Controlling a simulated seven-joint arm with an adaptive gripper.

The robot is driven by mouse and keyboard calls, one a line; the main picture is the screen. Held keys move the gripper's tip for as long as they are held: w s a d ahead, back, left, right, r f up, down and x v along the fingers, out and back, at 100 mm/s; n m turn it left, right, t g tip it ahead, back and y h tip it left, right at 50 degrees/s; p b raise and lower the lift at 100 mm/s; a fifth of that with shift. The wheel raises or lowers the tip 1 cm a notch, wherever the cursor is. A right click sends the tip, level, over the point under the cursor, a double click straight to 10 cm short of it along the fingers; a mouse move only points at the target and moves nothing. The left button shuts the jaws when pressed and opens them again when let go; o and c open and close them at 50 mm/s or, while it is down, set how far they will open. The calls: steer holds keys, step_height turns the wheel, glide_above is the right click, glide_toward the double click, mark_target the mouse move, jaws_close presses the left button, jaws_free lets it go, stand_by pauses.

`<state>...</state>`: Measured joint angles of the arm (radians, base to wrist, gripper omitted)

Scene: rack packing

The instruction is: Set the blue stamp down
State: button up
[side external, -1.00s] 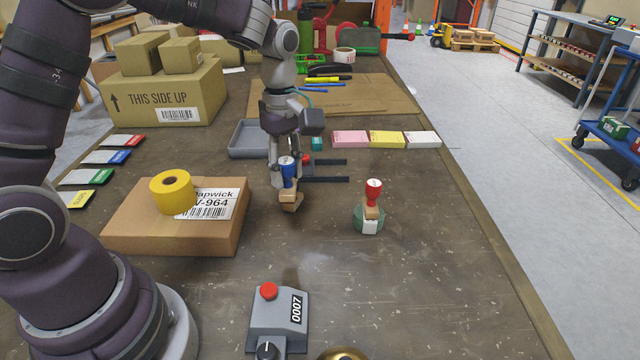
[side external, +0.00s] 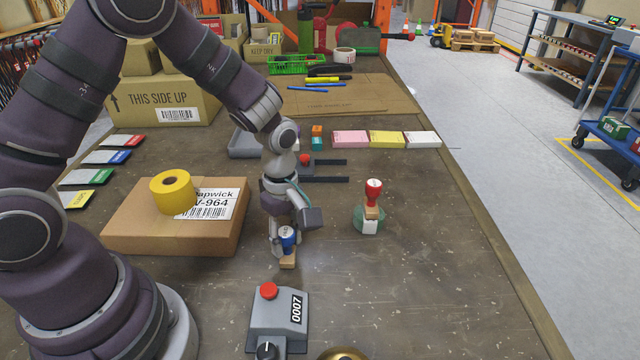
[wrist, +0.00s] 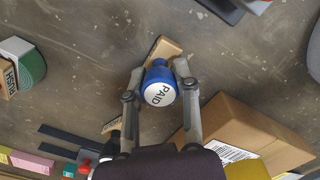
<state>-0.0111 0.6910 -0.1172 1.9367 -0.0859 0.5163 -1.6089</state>
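The blue stamp (side external: 288,240) has a white top reading PAID and a wooden base. It is between the fingers of my gripper (side external: 285,238), low over the bare bench between the flat carton and the red stamp. In the wrist view, the fingers of my gripper (wrist: 160,75) close on both sides of the blue stamp (wrist: 158,78), and its wooden base shows beyond them. I cannot tell whether the base touches the bench.
The red stamp (side external: 373,193) stands on a green round piece to the right. The flat carton (side external: 150,235) with yellow tape (side external: 172,192) is left. A grey counter box (side external: 277,318) with a red button is in front. Dark prongs (side external: 328,180) lie behind.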

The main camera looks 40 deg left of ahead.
mark_target(286, 231)
steer(key=o, duration=0.4)
steer(key=shift+o, duration=0.2)
steer(key=shift+r, duration=0.15)
step_height(286, 231, up, 12)
steer(key=s+a+r+m+t, duration=0.1)
steer(key=s+r+m+t, duration=0.4)
steer(key=m, duration=1.3)
steer(key=s+r, duration=0.1)
steer(key=s, duration=0.2)
steer(key=shift+s+a+r+t, duration=0.15)
steer(key=shift+s+a+t, duration=0.15)
steer(key=shift+a, duration=0.05)
